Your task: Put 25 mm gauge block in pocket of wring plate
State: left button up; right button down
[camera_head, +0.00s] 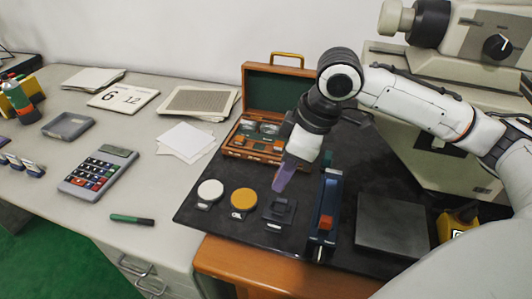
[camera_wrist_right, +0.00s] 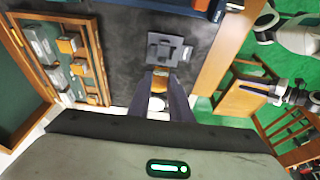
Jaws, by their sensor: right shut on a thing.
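The wring plate appears to be the small dark square piece (camera_head: 279,210) with a raised frame on the black mat; it also shows in the wrist view (camera_wrist_right: 168,48). My right gripper (camera_head: 283,180) is above the mat, just above and beside this plate in the head view. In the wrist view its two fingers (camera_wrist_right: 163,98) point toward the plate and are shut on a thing. My left gripper is not seen in the head view.
An open wooden case (camera_head: 254,140) with several blocks stands behind. A yellow disc (camera_head: 243,199) and a white disc (camera_head: 210,190) lie left of the plate. A blue device (camera_head: 326,212) stands close on its right, with a dark flat slab (camera_head: 392,224) beyond.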

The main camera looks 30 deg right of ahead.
jog(key=shift+f, duration=0.15)
jog(key=f+b, duration=0.1)
jog(key=b, duration=0.1)
jog(key=f+b, duration=0.2)
jog(key=b, duration=0.1)
jog(key=f+b, duration=0.2)
jog(key=shift+s, duration=0.3)
jog(key=shift+f, duration=0.65)
jog(key=shift+p, duration=1.55)
jog(key=shift+f, duration=0.1)
dwell(0.5)
jog(key=c, duration=1.5)
grip_release()
jog(key=shift+c, duration=0.2)
